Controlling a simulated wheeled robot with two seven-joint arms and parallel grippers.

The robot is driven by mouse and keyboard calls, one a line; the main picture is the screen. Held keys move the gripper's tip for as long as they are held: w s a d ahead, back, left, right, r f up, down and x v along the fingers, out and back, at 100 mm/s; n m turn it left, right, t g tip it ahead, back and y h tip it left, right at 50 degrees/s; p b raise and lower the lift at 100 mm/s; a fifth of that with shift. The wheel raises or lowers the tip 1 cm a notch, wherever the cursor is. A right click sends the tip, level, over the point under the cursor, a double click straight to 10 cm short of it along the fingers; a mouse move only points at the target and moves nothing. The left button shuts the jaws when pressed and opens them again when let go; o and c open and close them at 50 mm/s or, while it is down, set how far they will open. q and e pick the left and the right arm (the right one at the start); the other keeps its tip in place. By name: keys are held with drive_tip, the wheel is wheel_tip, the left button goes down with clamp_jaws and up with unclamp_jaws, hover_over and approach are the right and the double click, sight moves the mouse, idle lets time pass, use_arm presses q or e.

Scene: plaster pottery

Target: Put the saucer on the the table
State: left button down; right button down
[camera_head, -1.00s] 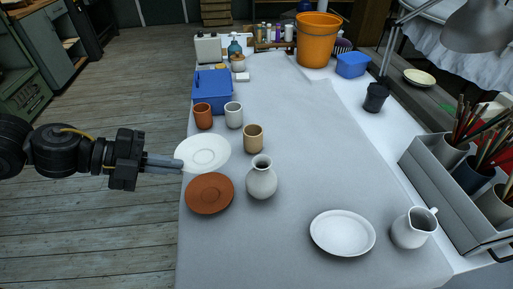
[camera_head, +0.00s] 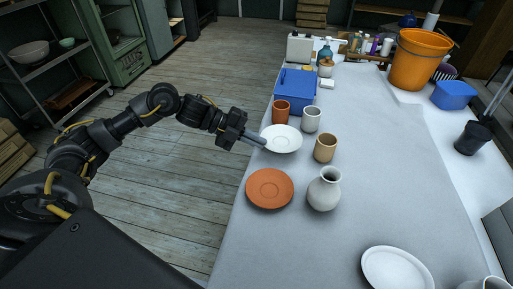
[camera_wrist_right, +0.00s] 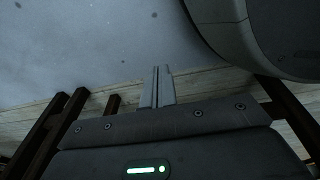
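The white saucer (camera_head: 283,139) is at the left edge of the table (camera_head: 390,200), just in front of the terracotta cup and beyond the terracotta plate. It looks flat and at or very near the tabletop; I cannot tell whether it touches. My left gripper (camera_head: 264,141) reaches in from the left, its fingers together at the saucer's left rim, and appears shut on it. My right gripper is outside the head view. In the right wrist view, the right gripper's fingers (camera_wrist_right: 157,88) are together with nothing visible between them.
Close around the saucer are a terracotta cup (camera_head: 281,112), a white cup (camera_head: 312,118), a tan cup (camera_head: 325,148), a terracotta plate (camera_head: 270,188) and a pale vase (camera_head: 324,190). A blue box (camera_head: 295,92) stands behind. The table's middle right is clear.

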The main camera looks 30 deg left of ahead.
sight(256, 156)
use_arm(q)
drive_tip(key=shift+w+f, duration=0.15)
drive_tip(key=shift+f, duration=0.1)
wheel_tip(256, 156, down, 2)
drive_tip(key=shift+w+f, duration=0.1)
drive_tip(key=shift+f, duration=0.05)
drive_tip(key=shift+a+f, duration=0.1)
drive_tip(key=shift+f, duration=0.25)
drive_tip(key=c, duration=1.9)
unclamp_jaws()
drive_tip(key=shift+f, duration=0.1)
use_arm(e)
drive_tip(key=shift+s+d+f, duration=0.15)
drive_tip(key=shift+s+f, duration=0.1)
drive_tip(key=shift+s, duration=0.2)
